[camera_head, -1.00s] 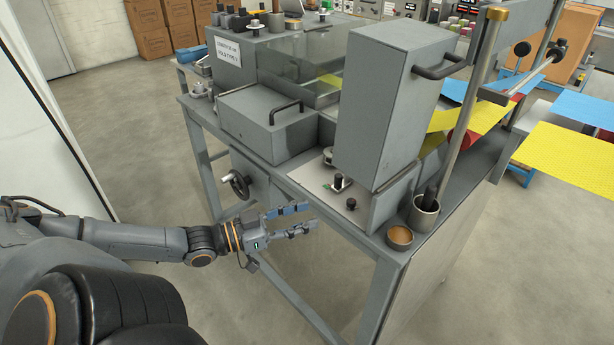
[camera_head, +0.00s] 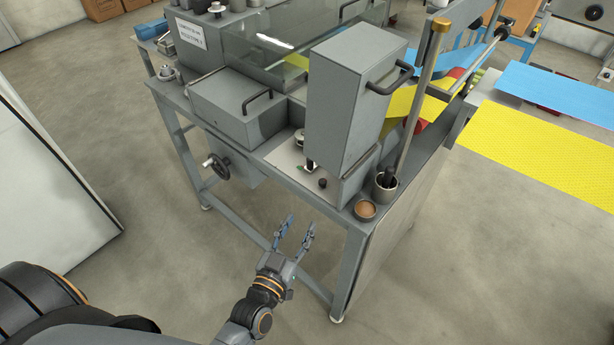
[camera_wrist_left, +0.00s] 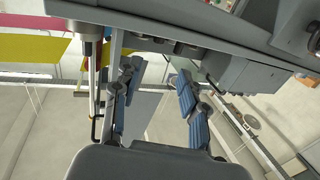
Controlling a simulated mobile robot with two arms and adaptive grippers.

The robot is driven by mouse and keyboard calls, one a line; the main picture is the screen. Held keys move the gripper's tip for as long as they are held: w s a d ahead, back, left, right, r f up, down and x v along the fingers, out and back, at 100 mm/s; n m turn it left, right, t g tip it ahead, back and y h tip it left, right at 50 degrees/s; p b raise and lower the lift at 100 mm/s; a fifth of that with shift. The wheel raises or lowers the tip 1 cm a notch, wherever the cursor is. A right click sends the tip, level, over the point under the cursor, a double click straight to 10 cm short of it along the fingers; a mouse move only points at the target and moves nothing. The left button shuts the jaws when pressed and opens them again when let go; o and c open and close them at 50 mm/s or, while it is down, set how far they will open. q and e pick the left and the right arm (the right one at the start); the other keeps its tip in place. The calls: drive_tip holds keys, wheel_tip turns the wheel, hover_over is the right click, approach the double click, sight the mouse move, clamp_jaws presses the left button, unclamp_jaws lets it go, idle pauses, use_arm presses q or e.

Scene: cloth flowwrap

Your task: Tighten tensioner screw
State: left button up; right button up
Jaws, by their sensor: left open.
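I cannot tell for sure which part is the tensioner screw. A small black knob (camera_head: 322,183) and a short black-topped fitting (camera_head: 310,165) stand on the light plate at the machine's front corner. My left gripper (camera_head: 298,225) is open and empty in the head view, in front of the bench and below that plate, its fingers pointing toward the machine. In the left wrist view its blue-padded fingers (camera_wrist_left: 158,75) are spread apart, with nothing between them. The right gripper is not in view.
A handwheel (camera_head: 217,166) sticks out from the bench's front. A tall grey housing (camera_head: 345,105) rises behind the plate. A cup with a dark tool (camera_head: 385,186) and a small brown-filled bowl (camera_head: 365,209) stand at the bench corner. The floor in front is clear.

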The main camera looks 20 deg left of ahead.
sight(321, 185)
use_arm(q)
drive_tip(key=w, duration=0.4)
drive_tip(key=w+p, duration=0.1)
drive_tip(key=w, duration=0.9)
drive_tip(key=shift+d+p, duration=0.4)
drive_tip(key=shift+c, duration=0.3)
clamp_jaws()
